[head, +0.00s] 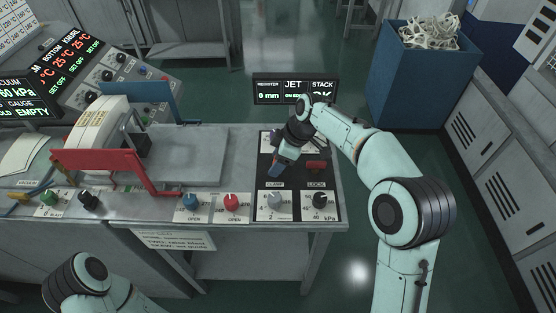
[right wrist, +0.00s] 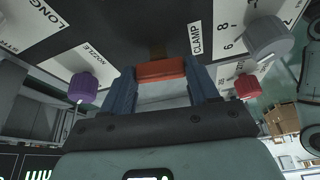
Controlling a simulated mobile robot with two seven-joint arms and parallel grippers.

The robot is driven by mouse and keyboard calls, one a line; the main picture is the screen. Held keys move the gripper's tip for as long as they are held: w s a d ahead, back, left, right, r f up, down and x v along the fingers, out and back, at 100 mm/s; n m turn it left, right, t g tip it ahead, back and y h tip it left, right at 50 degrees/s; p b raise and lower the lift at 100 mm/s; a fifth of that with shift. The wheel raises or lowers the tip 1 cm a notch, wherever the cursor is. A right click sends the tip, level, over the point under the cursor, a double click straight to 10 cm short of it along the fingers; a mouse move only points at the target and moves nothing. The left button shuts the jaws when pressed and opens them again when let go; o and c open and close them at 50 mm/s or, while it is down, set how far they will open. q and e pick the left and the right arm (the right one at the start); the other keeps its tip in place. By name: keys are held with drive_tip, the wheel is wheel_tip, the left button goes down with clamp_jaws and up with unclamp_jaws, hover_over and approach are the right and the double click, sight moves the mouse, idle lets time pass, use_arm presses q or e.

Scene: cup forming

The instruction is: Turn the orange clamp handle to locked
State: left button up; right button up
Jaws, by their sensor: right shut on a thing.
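The orange clamp handle (right wrist: 160,70) sits between the two blue fingers of my right gripper (right wrist: 163,83) in the right wrist view. The fingers are shut on it, one on each side. The CLAMP label (right wrist: 196,40) is on the panel just beside it. In the head view my right gripper (head: 276,170) is down at the black control panel (head: 300,181), and it and the wrist hide most of the handle. Whether the handle stands at locked cannot be read. My left gripper is out of view; only part of that arm shows at the lower left.
A dark red piece (head: 316,166) lies right of the gripper on the panel. A grey knob (head: 275,199) and a black knob (head: 319,199) are nearer the front. A purple knob (right wrist: 83,87) is close to the fingers. The display (head: 294,89) stands behind.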

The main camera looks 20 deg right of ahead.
drive_tip(key=m+t, duration=0.1)
drive_tip(key=m, duration=0.1)
drive_tip(key=shift+s+a+m+b, duration=0.1)
drive_tip(key=shift+m+b, duration=0.2)
drive_tip(key=shift+b, duration=0.1)
drive_tip(key=m+t+h, duration=0.1)
drive_tip(key=m, duration=0.2)
drive_tip(key=shift+s+a+m+b, duration=0.1)
drive_tip(key=shift+m+b, duration=0.2)
drive_tip(key=m+h, duration=0.1)
drive_tip(key=m, duration=0.1)
drive_tip(key=m+h, duration=0.1)
drive_tip(key=m, duration=0.2)
drive_tip(key=shift+a+t+b, duration=0.2)
drive_tip(key=shift+t+b, duration=0.1)
drive_tip(key=shift+t, duration=0.1)
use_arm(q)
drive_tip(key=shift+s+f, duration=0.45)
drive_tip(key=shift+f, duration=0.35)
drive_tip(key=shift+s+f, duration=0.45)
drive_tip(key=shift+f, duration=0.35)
use_arm(e)
drive_tip(key=shift+a+m+h, duration=0.1)
drive_tip(key=shift+m+h, duration=1)
drive_tip(key=shift+m, duration=1.4)
drive_tip(key=o, duration=1.1)
drive_tip(key=shift+c, duration=0.2)
